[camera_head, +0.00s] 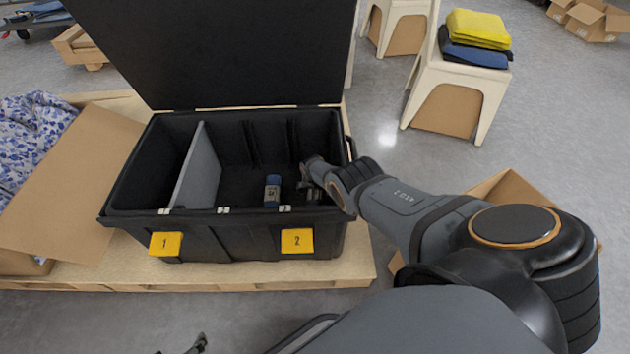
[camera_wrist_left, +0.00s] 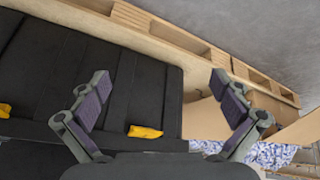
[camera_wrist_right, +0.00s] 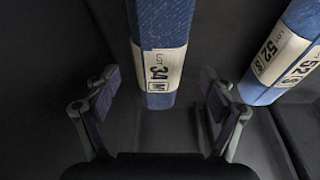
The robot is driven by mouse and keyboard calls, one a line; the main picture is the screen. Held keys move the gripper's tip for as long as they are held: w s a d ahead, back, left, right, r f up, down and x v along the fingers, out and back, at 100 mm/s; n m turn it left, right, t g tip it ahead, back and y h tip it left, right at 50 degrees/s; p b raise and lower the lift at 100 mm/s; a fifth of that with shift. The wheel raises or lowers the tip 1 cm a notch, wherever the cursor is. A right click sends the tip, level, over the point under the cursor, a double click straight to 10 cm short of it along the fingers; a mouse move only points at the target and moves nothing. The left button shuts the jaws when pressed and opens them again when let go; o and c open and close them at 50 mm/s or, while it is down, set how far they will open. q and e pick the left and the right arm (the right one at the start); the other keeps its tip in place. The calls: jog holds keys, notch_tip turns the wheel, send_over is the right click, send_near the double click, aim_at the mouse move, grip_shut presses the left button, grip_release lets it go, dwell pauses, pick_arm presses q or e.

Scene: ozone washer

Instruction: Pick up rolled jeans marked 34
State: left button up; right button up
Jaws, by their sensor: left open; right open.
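The rolled jeans marked 34 (camera_wrist_right: 162,40) are a blue roll with a white label. In the right wrist view they come in from the top, with their labelled end between and just ahead of the fingers. My right gripper (camera_wrist_right: 160,85) is open around that end, with a gap on each side. In the head view my right gripper (camera_head: 311,188) is inside the right compartment of the black bin (camera_head: 215,226). One blue roll (camera_head: 272,188) shows left of it; its number is unreadable there. My left gripper (camera_wrist_left: 160,82) is open and empty, above the bin's outside.
Blue rolled jeans marked 52 (camera_wrist_right: 278,55) lie close right of the 34 roll. A grey divider (camera_head: 198,165) splits the bin, whose black lid (camera_head: 225,50) stands open. Yellow tags 1 (camera_head: 165,244) and 2 (camera_head: 297,241) mark its front. The bin sits on a wooden pallet (camera_head: 355,262).

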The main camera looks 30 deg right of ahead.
jog(key=shift+d+f+b, duration=0.1)
jog(key=shift+f+b, duration=0.35)
jog(key=shift+f, duration=0.15)
pick_arm(q)
jog(key=w+a+r+t, duration=0.1)
jog(key=w+r+t, duration=0.6)
jog(key=w+r, duration=0.35)
pick_arm(e)
jog(key=shift+w+f+b, duration=0.1)
jog(key=shift+f+b, duration=0.25)
jog(key=shift+b, duration=0.05)
jog(key=shift+w+d+f+b, duration=0.1)
jog(key=shift+f+b, duration=0.2)
jog(key=shift+b, duration=0.15)
jog(key=shift+f+b, duration=0.2)
jog(key=shift+b, duration=0.1)
pick_arm(q)
jog(key=w+r+t, duration=0.2)
jog(key=r+t, duration=0.1)
jog(key=r, duration=0.4)
jog(key=w+r+t, duration=0.2)
jog(key=r+t, duration=0.2)
jog(key=r, duration=0.3)
jog(key=shift+w+a+r, duration=0.2)
jog(key=shift+w+r, duration=0.15)
jog(key=shift+r, duration=0.05)
pick_arm(e)
jog(key=shift+w, duration=0.1)
jog(key=c, duration=1.6)
